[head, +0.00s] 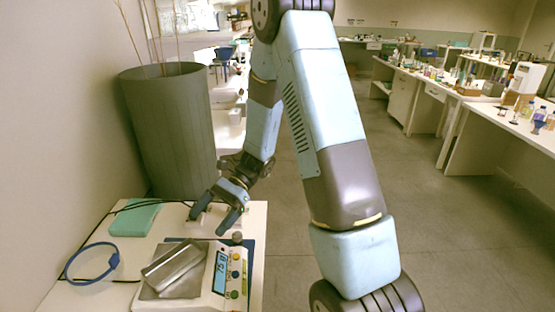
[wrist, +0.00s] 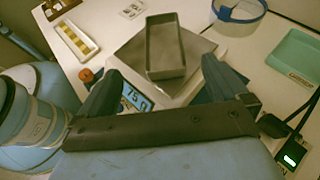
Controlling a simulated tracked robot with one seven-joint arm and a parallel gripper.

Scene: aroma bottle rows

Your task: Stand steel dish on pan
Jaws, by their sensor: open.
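The steel dish (head: 174,266), a rectangular metal tray, rests on the square steel pan (head: 190,287) of a white balance, turned at an angle to the pan's edges. In the wrist view the dish (wrist: 165,50) lies open side up on the pan (wrist: 201,47); its near end is close to the balance display. My gripper (head: 213,217) is open and empty, behind and above the balance in the head view. In the wrist view its fingers (wrist: 162,88) are apart, with the dish beyond them and not between them.
A tall grey bin (head: 168,130) stands behind. A yellow-and-white tray (wrist: 77,42) shows in the wrist view.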

